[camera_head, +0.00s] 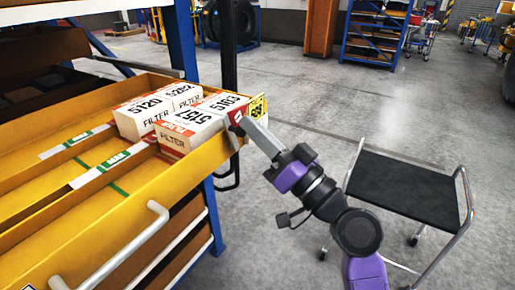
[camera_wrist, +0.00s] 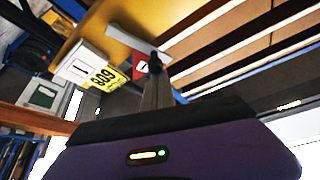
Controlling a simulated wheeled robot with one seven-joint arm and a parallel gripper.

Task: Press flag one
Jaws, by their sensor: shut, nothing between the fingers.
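A small red flag with a white part and a dark mark like a 1 (camera_wrist: 142,71) sits at the yellow drawer's edge in the wrist view. In the head view it shows as a red patch (camera_head: 235,117) at the drawer's right corner, partly covered by my fingertips. My gripper (camera_head: 243,123) is shut and empty, and its tip is at the flag. In the wrist view the gripper tip (camera_wrist: 155,62) overlaps the flag's right side. I cannot tell whether they touch.
The yellow drawer (camera_head: 118,232) holds several white filter boxes (camera_head: 170,138). A yellow number tag (camera_head: 258,107) is beside the flag. A black-topped cart (camera_head: 403,187) stands right of my arm. A blue shelf (camera_head: 376,36) is at the back. Open floor lies between.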

